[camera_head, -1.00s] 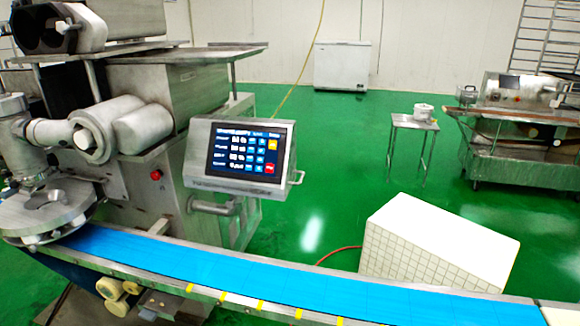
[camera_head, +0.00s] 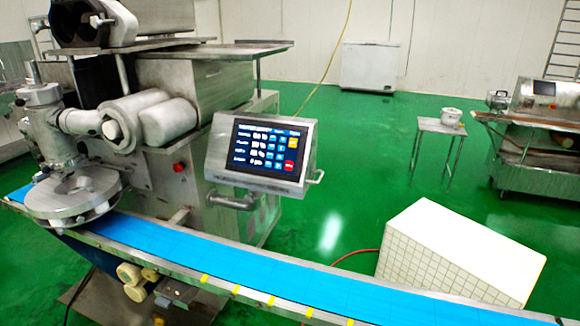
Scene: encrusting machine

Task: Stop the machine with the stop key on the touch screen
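The encrusting machine (camera_head: 160,75) stands at the left, a grey metal body with rollers. Its touch screen (camera_head: 268,146) sits in a tilted metal housing on an arm at the machine's right side. The screen is lit, with white text, blue keys, an orange key (camera_head: 294,142) at the upper right and a red key (camera_head: 290,167) at the lower right. The key labels are too small to read. A red button (camera_head: 178,167) is on the machine body left of the screen. Neither of my grippers is in view.
A blue conveyor belt (camera_head: 230,264) runs across the front, from the machine's round metal head to the lower right. A white tiled block (camera_head: 455,250) stands behind it. A small table (camera_head: 440,127), a white chest (camera_head: 369,66) and another machine (camera_head: 545,110) stand farther back. Green floor lies open between.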

